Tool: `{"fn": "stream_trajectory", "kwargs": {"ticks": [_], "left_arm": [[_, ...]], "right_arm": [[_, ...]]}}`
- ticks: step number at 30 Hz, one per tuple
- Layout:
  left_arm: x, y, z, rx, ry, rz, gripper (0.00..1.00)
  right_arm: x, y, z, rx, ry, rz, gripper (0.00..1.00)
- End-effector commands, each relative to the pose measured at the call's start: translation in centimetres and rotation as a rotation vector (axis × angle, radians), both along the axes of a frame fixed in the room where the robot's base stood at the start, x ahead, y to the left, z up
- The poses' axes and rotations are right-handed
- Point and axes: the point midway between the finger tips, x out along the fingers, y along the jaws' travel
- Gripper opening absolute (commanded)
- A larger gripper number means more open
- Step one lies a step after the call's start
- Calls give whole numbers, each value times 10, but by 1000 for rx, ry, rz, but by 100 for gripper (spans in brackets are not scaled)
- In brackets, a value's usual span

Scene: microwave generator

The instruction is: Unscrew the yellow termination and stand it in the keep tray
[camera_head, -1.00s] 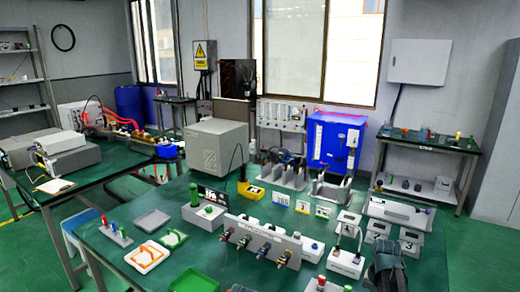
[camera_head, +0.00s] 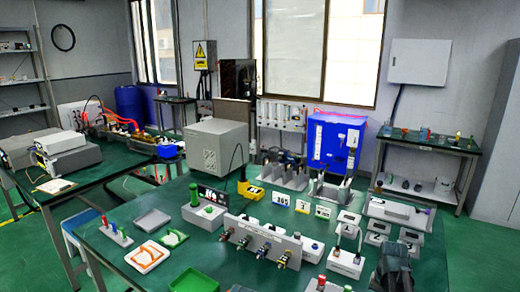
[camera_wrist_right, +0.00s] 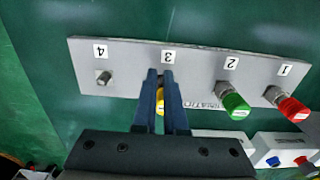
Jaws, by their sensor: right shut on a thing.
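The yellow termination (camera_wrist_right: 160,104) shows between the two blue-black fingers of my right gripper (camera_wrist_right: 165,82) in the right wrist view. The fingers are shut on it at position 3 of a grey panel (camera_wrist_right: 130,66). They hide most of it, so I cannot tell whether it is still threaded on. In the head view the right gripper (camera_head: 392,268) is dark, at the lower right, and hides the termination. Several shallow trays stand at left, including a grey tray (camera_head: 152,220); I cannot tell which is the keep tray. The left gripper is not seen.
On the panel, a green termination (camera_wrist_right: 235,103) is at position 2, a red one (camera_wrist_right: 290,106) at position 1, and a bare connector (camera_wrist_right: 103,77) at position 4. White boxes (camera_wrist_right: 285,149) stand close by. A connector bracket (camera_head: 262,240) stands mid-table in the head view.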

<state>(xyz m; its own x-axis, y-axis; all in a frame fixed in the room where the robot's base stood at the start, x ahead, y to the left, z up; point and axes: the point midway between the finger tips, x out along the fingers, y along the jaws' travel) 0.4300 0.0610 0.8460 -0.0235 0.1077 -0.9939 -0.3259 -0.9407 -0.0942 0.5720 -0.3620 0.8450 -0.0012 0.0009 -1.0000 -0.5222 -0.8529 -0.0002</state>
Motion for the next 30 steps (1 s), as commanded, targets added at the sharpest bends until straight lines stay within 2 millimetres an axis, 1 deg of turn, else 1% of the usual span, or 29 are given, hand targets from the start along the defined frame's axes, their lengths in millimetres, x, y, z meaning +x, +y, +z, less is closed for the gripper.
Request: {"fn": "stream_trajectory", "kwargs": {"ticks": [1, 9, 18, 23, 26, 30], "left_arm": [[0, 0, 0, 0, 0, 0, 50], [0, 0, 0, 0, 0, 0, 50], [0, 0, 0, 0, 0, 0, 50], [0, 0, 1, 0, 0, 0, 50], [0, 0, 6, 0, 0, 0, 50], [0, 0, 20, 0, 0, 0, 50]], "right_arm": [[3, -4, 0, -8, -6, -3, 0], [3, -4, 0, -8, -6, -4, 0], [-5, -3, 0, -7, -5, -3, 0], [-6, -1, 1, -5, -4, -2, 0], [-6, -1, 6, -4, -3, -1, 0], [-7, 0, 20, -3, -3, -1, 0]]}}
